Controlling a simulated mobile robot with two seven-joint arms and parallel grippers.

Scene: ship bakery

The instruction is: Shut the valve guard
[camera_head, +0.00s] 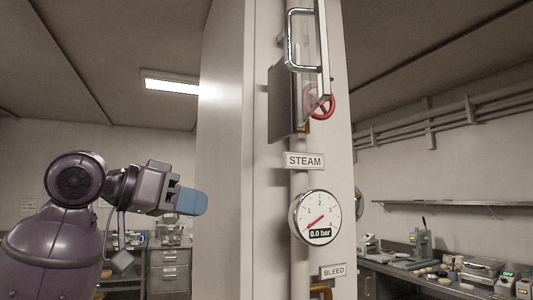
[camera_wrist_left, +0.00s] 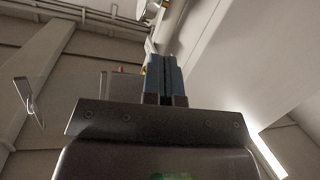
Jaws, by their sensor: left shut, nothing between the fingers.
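The valve guard (camera_head: 284,102) is a grey panel high on the pale column, with a chrome bar handle (camera_head: 289,40) near its top. It stands swung out from the column, open. A red valve wheel (camera_head: 331,104) shows at its right, partly hidden by the guard's edge. My left gripper (camera_head: 204,203) is shut and empty, left of the column, lower than the guard and apart from it. Its blue fingers (camera_wrist_left: 165,72) are pressed together in the left wrist view. My right gripper is out of view.
A STEAM sign (camera_head: 304,160), a round gauge (camera_head: 316,217) reading 0.0 bar and a BLEED sign (camera_head: 333,271) sit below the guard. The tall pale column (camera_head: 226,130) stands right of my left gripper. Counters with equipment line the back. The air above my left gripper is clear.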

